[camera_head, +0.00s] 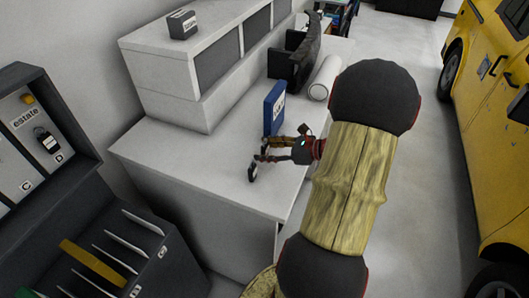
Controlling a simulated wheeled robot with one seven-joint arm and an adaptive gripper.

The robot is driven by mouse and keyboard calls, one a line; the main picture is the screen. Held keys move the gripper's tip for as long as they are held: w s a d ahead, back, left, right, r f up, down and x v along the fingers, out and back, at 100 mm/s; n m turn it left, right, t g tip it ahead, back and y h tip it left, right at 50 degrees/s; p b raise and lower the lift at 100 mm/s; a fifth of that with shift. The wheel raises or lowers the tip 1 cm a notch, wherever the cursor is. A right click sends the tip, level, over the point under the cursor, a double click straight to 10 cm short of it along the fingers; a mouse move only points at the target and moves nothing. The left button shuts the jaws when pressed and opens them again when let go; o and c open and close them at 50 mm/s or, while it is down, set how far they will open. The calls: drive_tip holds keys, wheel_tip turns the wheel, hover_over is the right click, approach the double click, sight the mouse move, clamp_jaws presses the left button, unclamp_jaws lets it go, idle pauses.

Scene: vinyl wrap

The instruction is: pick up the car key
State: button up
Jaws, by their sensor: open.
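A small black key-like fob with a pale mark, which looks like the car key (46,140), hangs on the light panel of the dark board at the left, below the word "estate". My gripper (259,160) is open over the white counter, well to the right of the board and apart from the fob. Its fingers point left, and a dark piece at its lower end looks like a fingertip. I see nothing held between the fingers. My arm hides part of the counter's right side and the floor.
A blue box (274,108) stands on the white counter (190,150) just behind my gripper. A white roll (325,78) and a dark bin lie farther back. A small dark box (182,25) sits on the raised cabinet. A slotted dark rack (150,272) stands front left. A yellow vehicle (492,120) is at right.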

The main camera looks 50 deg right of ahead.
drive_tip(key=shift+w+a+f, duration=0.1)
drive_tip(key=shift+w+f, duration=0.05)
drive_tip(key=shift+w, duration=0.15)
drive_tip(key=shift+c, duration=0.6)
drive_tip(key=c, duration=1.1)
drive_tip(key=shift+o, duration=0.2)
drive_tip(key=shift+r, duration=0.75)
drive_tip(key=s+a+r+p, duration=0.4)
drive_tip(key=s+a+r, duration=0.4)
drive_tip(key=s+r, duration=0.3)
drive_tip(key=shift+s+r, duration=0.25)
drive_tip(key=shift+s, duration=0.1)
